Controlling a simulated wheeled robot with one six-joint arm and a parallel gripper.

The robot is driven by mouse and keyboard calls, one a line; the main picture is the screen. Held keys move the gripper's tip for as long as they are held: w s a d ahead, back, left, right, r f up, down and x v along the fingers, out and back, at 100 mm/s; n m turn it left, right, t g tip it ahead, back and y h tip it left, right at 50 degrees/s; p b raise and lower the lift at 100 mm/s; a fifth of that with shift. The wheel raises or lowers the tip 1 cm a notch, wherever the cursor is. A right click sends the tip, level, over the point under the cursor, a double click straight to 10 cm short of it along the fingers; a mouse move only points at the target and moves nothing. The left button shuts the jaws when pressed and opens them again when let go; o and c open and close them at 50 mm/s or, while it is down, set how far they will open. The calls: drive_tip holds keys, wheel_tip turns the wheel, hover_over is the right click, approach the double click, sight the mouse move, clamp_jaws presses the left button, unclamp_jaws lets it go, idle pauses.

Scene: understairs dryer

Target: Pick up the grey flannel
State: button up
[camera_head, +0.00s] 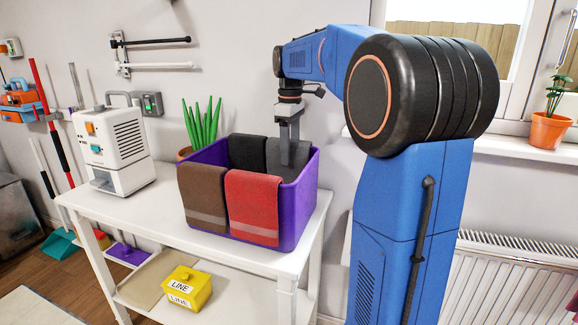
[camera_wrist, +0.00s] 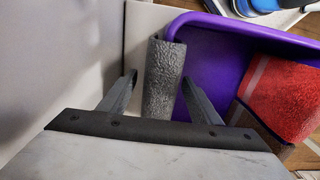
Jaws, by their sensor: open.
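The grey flannel (camera_head: 300,153) hangs over the back rim of the purple tub (camera_head: 300,205), at its right end. In the wrist view the textured grey flannel (camera_wrist: 163,75) lies between my two fingers, with a gap on each side. My gripper (camera_head: 287,155) is open and points down at it in the head view, covering part of it. The spread fingers of my gripper (camera_wrist: 160,88) also show in the wrist view, one on either side of the fold. The flannel's lower part is hidden.
A black flannel (camera_head: 247,152) hangs beside the grey one. Brown (camera_head: 203,195) and red (camera_head: 252,205) flannels hang on the front rim. A plant (camera_head: 203,122) and a white machine (camera_head: 112,145) stand left on the white table (camera_head: 150,215). The wall is close behind.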

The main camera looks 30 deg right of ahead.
drive_tip(key=shift+w+a+f, duration=0.1)
drive_tip(key=shift+w+f, duration=0.05)
drive_tip(key=shift+f, duration=2.4)
drive_tip(key=c, duration=1.1)
